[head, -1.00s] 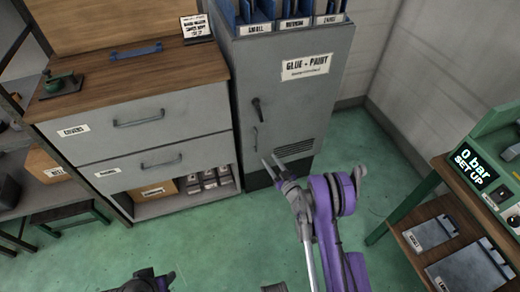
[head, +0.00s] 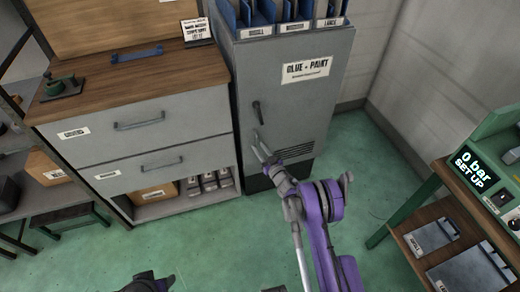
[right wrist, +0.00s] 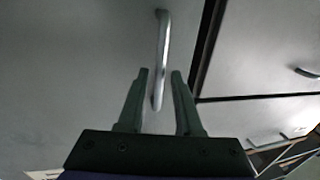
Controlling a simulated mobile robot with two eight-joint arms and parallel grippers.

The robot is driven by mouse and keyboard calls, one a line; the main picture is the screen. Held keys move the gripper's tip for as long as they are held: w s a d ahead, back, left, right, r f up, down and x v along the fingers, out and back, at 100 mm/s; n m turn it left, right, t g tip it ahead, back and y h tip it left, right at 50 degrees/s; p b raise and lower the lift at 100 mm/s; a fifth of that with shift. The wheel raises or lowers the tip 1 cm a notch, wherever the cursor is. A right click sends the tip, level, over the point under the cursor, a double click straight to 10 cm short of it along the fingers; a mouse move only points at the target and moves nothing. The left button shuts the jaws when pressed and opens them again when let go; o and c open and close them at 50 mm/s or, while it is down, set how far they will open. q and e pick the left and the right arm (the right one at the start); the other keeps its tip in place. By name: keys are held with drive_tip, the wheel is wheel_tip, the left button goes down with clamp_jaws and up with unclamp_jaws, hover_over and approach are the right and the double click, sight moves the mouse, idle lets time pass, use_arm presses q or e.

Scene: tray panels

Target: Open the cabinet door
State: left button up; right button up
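The grey cabinet (head: 295,110) with the "GLUE + PAINT" label stands at the back centre, its door shut. A black lever (head: 258,112) sits on the door's left side, with a slim vertical handle below it, largely hidden by my fingers in the head view. My right gripper (head: 262,147) is open at this handle. In the right wrist view, the metal bar handle (right wrist: 162,55) runs upright, its near end between the open fingers (right wrist: 160,75); I see no finger closed on it. My left gripper (head: 150,282) shows only partly at the bottom edge.
A drawer unit (head: 150,130) with a wooden top stands directly left of the cabinet. A green-framed bench (head: 450,190) with a "0 bar SET UP" display is at the right. Green floor (head: 350,150) is clear before the cabinet and to its right.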

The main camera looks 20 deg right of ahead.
clamp_jaws()
idle(1.2)
